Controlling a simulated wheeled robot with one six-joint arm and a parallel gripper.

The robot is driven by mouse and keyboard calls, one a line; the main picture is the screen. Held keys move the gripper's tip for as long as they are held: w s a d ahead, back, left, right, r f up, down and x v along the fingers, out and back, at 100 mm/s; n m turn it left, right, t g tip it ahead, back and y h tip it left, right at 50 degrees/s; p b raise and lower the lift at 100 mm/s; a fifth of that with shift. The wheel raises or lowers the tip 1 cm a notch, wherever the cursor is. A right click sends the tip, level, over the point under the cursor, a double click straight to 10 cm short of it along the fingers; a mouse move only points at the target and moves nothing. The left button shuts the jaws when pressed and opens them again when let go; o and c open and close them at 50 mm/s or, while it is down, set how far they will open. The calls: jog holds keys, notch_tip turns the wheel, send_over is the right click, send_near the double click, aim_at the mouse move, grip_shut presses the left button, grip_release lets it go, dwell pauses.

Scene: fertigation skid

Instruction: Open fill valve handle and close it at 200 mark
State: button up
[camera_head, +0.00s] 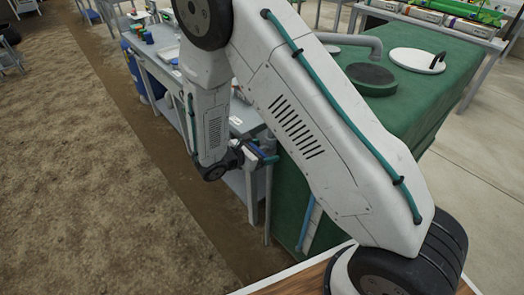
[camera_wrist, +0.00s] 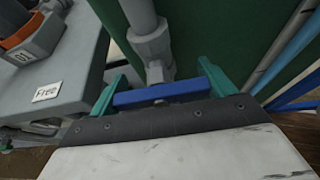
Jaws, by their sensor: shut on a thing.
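The fill valve handle is a blue bar (camera_wrist: 162,93) in the wrist view, lying crosswise between the two teal fingers of my gripper (camera_wrist: 160,84). My gripper is shut on the handle. The grey valve and pipe (camera_wrist: 150,45) stand just beyond it. In the head view my gripper (camera_head: 263,156) is at the near left corner of the green tank (camera_head: 430,100), and the handle is small there. A pale strip with a blue tube (camera_head: 309,230) runs up the tank's side. Its marks, including 200, cannot be read.
A grey bench (camera_head: 160,68) with bottles and labels stands left of the tank. In the wrist view the bench edge (camera_wrist: 75,75) carries a "Free" label (camera_wrist: 46,92) close to my gripper. A round dark lid (camera_head: 371,79) lies on the tank. Bare soil lies open at left.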

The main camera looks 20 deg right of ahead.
jog(key=o, duration=0.9)
jog(key=shift+a, duration=0.1)
jog(key=v, duration=0.7)
jog(key=shift+a+r, duration=0.15)
jog(key=shift+a, duration=0.15)
jog(key=shift+s, duration=0.1)
